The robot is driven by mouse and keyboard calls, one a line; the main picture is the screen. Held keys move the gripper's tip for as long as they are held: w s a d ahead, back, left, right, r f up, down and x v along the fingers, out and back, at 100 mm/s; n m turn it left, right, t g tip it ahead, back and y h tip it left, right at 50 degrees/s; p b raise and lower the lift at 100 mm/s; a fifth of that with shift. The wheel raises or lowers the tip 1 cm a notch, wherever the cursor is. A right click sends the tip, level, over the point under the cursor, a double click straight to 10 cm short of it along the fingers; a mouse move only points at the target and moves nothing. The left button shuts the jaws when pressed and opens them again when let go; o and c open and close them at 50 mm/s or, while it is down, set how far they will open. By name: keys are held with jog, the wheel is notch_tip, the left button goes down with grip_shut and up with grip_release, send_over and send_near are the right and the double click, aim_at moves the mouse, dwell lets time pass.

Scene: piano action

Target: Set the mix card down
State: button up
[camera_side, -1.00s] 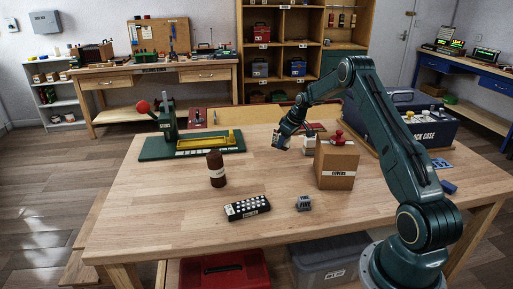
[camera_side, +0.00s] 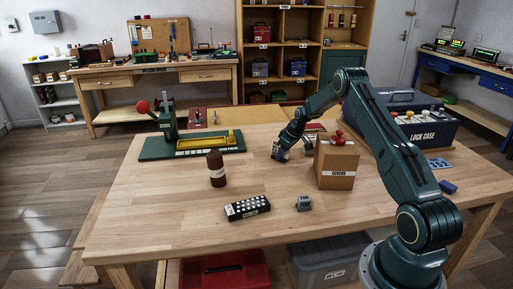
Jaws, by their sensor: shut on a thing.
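My gripper (camera_side: 278,153) is low over the far middle of the wooden bench (camera_side: 200,240), left of the brown box marked COVERS. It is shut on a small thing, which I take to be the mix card. The fingers cover most of it, so its face and edges are too small to make out. I cannot tell whether it touches the bench top.
The COVERS box (camera_side: 337,165) with a red knob stands close right of my gripper. A green press (camera_side: 190,145), brown cylinder (camera_side: 216,169), black keyed block (camera_side: 247,208) and small grey block (camera_side: 304,203) stand around.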

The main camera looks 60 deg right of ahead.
jog(key=shift+f, duration=0.1)
jog(key=o, duration=1)
jog(key=shift+c, duration=0.2)
jog(key=shift+v, duration=0.9)
jog(key=r, duration=0.6)
jog(key=shift+s+r, duration=0.25)
jog(key=shift+r, duration=0.95)
